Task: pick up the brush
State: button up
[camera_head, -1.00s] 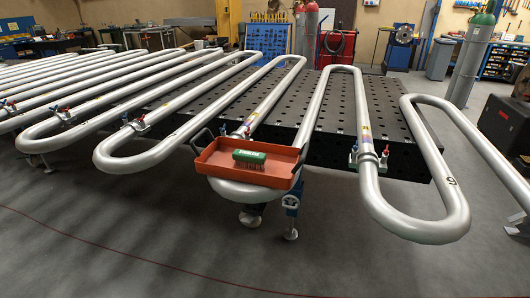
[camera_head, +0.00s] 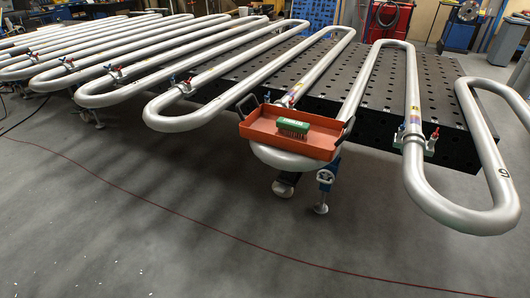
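The brush (camera_head: 293,127) has a green back and what look like bristles along its near side. It lies in a shallow orange-red tray (camera_head: 262,138) with dark handles. The tray rests on the bend of a silver pipe coil near the front of the black table. My gripper is not in view.
Silver serpentine pipes (camera_head: 185,117) lie across the black perforated table (camera_head: 330,85), and their bends stick out past its front edge. Small clamps with red and blue handles (camera_head: 414,136) stand along the pipes. The grey floor (camera_head: 150,220) in front is open, with a thin red line across it.

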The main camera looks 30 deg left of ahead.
aim_at(289, 127)
jog(key=u, duration=1.8)
jog(key=k, duration=0.85)
jog(key=z, duration=0.6)
jog(key=i, duration=0.6)
